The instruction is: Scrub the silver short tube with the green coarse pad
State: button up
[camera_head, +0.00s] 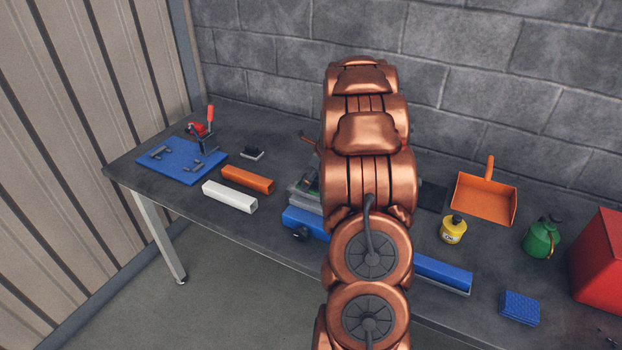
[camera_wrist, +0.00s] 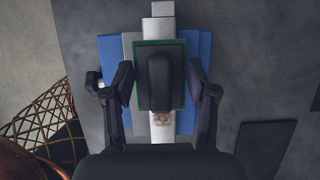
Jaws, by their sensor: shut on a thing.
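In the wrist view my gripper (camera_wrist: 160,86) is shut on the dark handle of the green pad (camera_wrist: 140,92). The pad's green edge shows around the handle. The pad lies over the middle of the silver tube (camera_wrist: 160,30), which runs up the picture beneath it. Whether the pad presses on the tube is hard to tell from above. A reddish-brown patch (camera_wrist: 165,119) shows on the tube just below the pad. Blue pieces (camera_wrist: 108,62) flank the tube on both sides. In the head view my arm hides the gripper and most of this spot.
On the bench left are a blue mat (camera_head: 176,172) with small parts, a red-handled clamp (camera_head: 208,128), a black brush (camera_head: 252,153), an orange bar (camera_head: 248,179) and a white bar (camera_head: 230,197).

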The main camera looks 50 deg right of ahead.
jog(key=shift+f, duration=0.6)
dwell(0.5)
